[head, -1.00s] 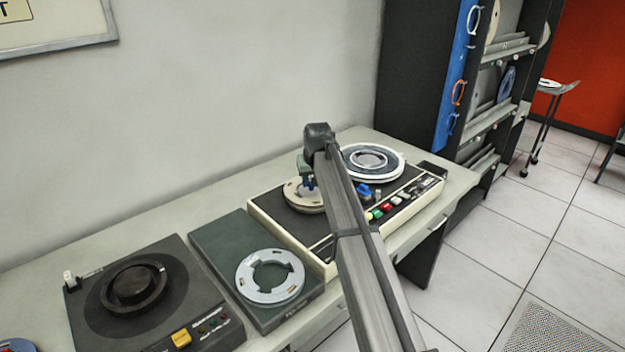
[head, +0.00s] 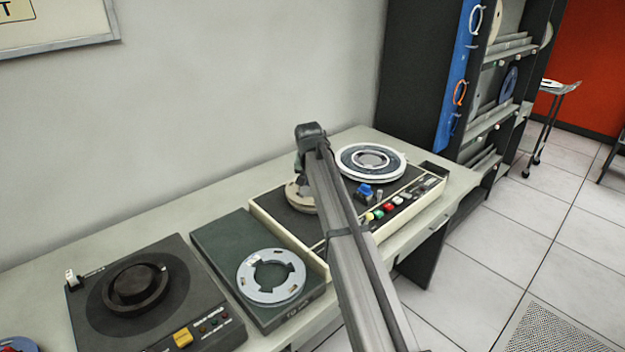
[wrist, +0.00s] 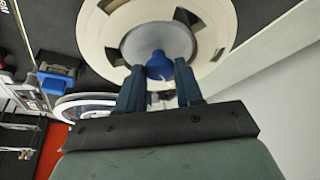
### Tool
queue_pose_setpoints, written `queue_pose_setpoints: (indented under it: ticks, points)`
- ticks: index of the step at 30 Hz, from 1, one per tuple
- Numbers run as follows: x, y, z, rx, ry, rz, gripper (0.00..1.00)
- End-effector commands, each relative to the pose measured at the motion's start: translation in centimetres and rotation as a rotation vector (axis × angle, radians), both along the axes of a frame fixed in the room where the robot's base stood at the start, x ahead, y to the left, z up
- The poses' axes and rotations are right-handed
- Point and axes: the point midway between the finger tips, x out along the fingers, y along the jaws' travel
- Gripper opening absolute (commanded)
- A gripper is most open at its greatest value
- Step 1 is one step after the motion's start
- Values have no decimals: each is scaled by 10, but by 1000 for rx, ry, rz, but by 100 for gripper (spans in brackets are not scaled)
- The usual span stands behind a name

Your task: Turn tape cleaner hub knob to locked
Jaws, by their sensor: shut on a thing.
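The tape cleaner (head: 330,233) is a cream-edged box with a black top on the bench. Its left hub carries a cream reel (head: 299,198), mostly hidden by my arm in the head view. In the wrist view the cream reel (wrist: 205,45) surrounds a grey round hub (wrist: 158,42) with a blue knob (wrist: 159,66) at its middle. My gripper (wrist: 159,78) is at the hub, its two blue fingers on either side of the blue knob and shut on it. My arm hides the fingers in the head view. The knob's lock marking cannot be seen.
A white-rimmed reel (head: 371,161) sits on the cleaner's right side. A blue part (head: 366,190) and coloured buttons (head: 389,208) lie along its front. A green-grey box with a white ring (head: 271,276) and a dark turntable device (head: 150,300) stand to the left.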

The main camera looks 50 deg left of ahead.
Motion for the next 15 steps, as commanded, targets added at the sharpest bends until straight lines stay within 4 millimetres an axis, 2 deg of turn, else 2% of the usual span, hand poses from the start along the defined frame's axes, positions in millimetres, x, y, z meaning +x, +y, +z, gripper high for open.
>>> queue_pose_setpoints:
  ticks: [3, 4, 12, 15]
  points:
    - [0, 0, 0, 1, -1, 0, 5]
    - [0, 0, 0, 1, -1, 0, 37]
    - [0, 0, 0, 1, 0, 1, 61]
    - [0, 0, 0, 0, 0, 1, 61]
